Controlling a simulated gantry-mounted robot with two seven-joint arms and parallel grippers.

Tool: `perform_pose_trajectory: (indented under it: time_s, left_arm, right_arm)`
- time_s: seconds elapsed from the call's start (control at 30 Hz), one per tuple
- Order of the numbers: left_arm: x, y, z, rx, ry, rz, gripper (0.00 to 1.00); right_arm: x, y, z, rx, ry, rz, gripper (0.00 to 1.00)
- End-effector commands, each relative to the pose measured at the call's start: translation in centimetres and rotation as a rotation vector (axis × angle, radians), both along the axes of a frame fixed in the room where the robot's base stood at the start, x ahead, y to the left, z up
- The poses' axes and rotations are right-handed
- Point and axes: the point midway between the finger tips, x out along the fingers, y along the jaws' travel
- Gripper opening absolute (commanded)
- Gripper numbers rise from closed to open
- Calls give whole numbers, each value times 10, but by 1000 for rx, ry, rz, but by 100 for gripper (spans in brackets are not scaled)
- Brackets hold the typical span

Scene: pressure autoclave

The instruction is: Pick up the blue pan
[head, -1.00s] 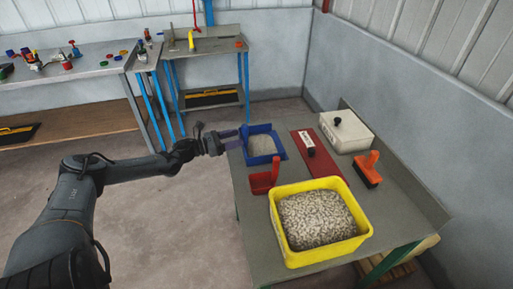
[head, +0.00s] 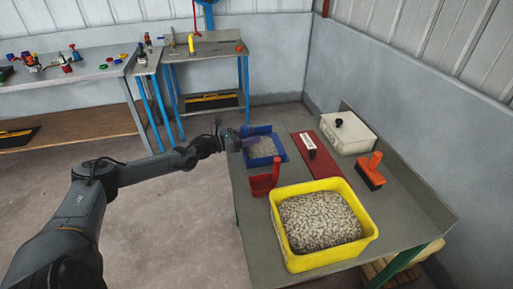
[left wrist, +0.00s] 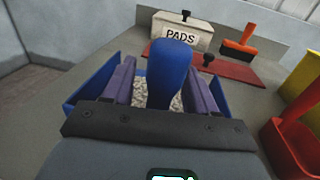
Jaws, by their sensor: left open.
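The blue pan (head: 264,161) lies on the grey table's far left side, with pale granules inside it. In the left wrist view, its upright blue handle (left wrist: 171,68) rises between my gripper's fingers, and its side walls show beyond them. My left gripper (head: 249,143) is open at the pan's left edge in the head view. One purple finger is on each side of the handle in the left wrist view. Contact with the handle cannot be told. The pan's near part is hidden behind the gripper. My right gripper is not in view.
A red scoop (head: 264,182) and a yellow tub (head: 352,252) of granules stand nearer on the table. A red mat (head: 318,158), a white PADS box (head: 349,135) and an orange brush (head: 371,170) are to the right. The floor to the left is clear.

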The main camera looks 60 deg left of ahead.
Motion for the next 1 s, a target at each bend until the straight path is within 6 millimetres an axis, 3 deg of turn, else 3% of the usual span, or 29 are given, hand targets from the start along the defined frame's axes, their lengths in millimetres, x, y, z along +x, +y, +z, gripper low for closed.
perform_pose_trajectory:
  time_s: [0.17,0.53,1.0]
  left_arm:
    - [0,0,0,0,0,0,57]
    - [0,0,0,0,0,0,1]
    - [0,1,8,3,-2,0,0]
  right_arm:
    - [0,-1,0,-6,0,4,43]
    - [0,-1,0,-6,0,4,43]
    - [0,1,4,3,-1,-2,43]
